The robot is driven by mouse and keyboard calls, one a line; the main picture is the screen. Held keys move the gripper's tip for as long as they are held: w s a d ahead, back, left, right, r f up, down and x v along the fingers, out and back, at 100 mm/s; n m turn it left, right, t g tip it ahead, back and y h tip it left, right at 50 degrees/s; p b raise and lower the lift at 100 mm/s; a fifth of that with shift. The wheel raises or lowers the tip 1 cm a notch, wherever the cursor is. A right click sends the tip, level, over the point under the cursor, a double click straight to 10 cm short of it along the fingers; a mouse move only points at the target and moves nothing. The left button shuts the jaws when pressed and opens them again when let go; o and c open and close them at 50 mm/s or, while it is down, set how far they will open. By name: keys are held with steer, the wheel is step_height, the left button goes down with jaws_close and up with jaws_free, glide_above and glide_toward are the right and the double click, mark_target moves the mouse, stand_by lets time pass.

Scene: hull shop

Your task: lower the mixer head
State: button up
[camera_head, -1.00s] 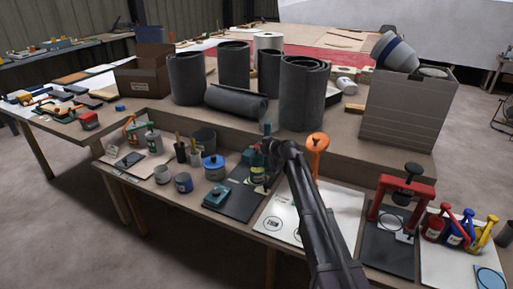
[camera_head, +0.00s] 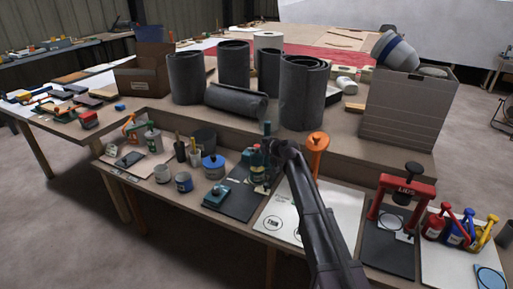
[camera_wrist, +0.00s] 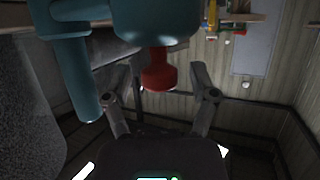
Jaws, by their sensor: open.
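The teal mixer (camera_head: 257,160) stands at the back of a dark mat on the bench's lower shelf, partly hidden by my arm. In the wrist view its teal head (camera_wrist: 155,18) fills the top, with a red knob (camera_wrist: 158,76) below it and a teal bar at left. My gripper (camera_wrist: 160,84) is open, with one finger on each side of the red knob in the picture. I cannot tell whether either finger touches it. In the head view my gripper (camera_head: 272,148) is at the mixer, its fingers mostly hidden.
A teal block (camera_head: 216,196) lies on the front of the dark mat (camera_head: 240,203). A blue-lidded pot (camera_head: 213,166) stands to the left. An orange-topped post (camera_head: 317,142) and a white board (camera_head: 283,222) are right of the mixer. A red press (camera_head: 404,189) stands farther right. Grey rolls (camera_head: 301,95) stand behind.

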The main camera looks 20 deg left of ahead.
steer(key=shift+r+p, duration=5.5)
steer(key=shift+r, duration=0.05)
steer(key=p+v, duration=0.5)
steer(key=v, duration=0.9)
steer(key=s+d+f+m+g+h+p, duration=0.1)
steer(key=s+d+f, duration=0.1)
steer(key=d, duration=0.4)
steer(key=s+d+f+m+h+p, duration=0.1)
steer(key=s+d+f+m+h, duration=0.1)
steer(key=s+d, duration=0.2)
steer(key=shift+d+g+h, duration=0.3)
steer(key=shift+d+g, duration=0.1)
steer(key=shift+d, duration=1.05)
steer(key=s+d+m+g+h+p, duration=0.2)
steer(key=s+d+m+h, duration=0.2)
steer(key=s+d, duration=0.5)
steer(key=s+d+f+m+g+h+p, duration=0.1)
steer(key=s+d+m+h, duration=0.3)
steer(key=s+d, duration=0.6)
steer(key=d+m+g+p, duration=0.1)
steer(key=d, duration=0.7)
steer(key=shift+d+f+m, duration=0.2)
steer(key=shift+f+m, duration=0.1)
